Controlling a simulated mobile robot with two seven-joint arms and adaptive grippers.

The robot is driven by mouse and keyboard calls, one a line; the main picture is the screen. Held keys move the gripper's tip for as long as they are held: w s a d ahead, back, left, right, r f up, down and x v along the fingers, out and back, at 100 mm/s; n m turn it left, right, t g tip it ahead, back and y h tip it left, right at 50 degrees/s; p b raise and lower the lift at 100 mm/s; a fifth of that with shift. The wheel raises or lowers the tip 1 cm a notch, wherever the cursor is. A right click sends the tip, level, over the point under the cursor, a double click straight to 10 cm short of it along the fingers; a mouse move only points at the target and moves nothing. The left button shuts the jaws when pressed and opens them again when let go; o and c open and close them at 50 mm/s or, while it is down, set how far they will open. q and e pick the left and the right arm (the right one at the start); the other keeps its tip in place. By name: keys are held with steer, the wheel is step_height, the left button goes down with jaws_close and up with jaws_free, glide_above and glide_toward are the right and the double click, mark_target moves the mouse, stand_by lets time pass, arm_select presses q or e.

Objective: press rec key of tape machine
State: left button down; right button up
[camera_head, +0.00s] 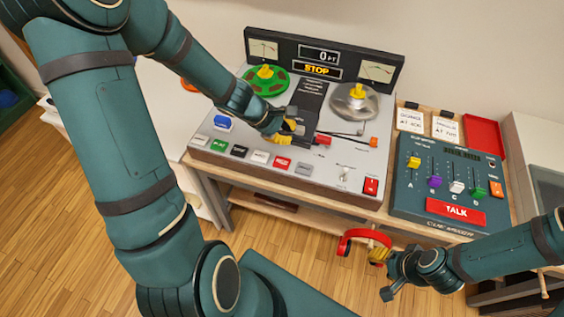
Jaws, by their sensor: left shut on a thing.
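The tape machine (215,150) stands on a bench, with a green reel (265,84), a silver reel (355,103) and a display reading STOP (317,70). A row of coloured keys runs along its front. A red key (282,163) sits between a white key and a grey key; its lettering is too small to read. My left gripper (292,130) is over the middle of the machine, behind the red key and apart from it. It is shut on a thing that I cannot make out. My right gripper (386,277) is low at the right, apart from the machine, its fingers spread.
A cue mixer (408,205) with coloured sliders and a red TALK button (456,212) stands right of the machine. Red headphones (352,237) hang at the bench front, beside my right gripper. A red switch (371,186) is at the machine's right corner. Wooden floor is open at the left.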

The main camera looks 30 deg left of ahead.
arm_select(q)
steer(key=b, duration=0.6)
glide_above(285, 159)
step_height(285, 159, down, 7)
steer(key=shift+d+r, duration=0.1)
steer(key=shift+f+b, duration=0.45)
steer(key=shift+f, duration=0.15)
steer(key=shift+f, duration=0.1)
stand_by(0.5)
steer(key=shift+f, duration=0.3)
steer(key=shift+f, duration=0.5)
stand_by(0.6)
steer(key=shift+r, duration=0.1)
steer(key=shift+r+p, duration=0.6)
steer(key=shift+r, duration=0.25)
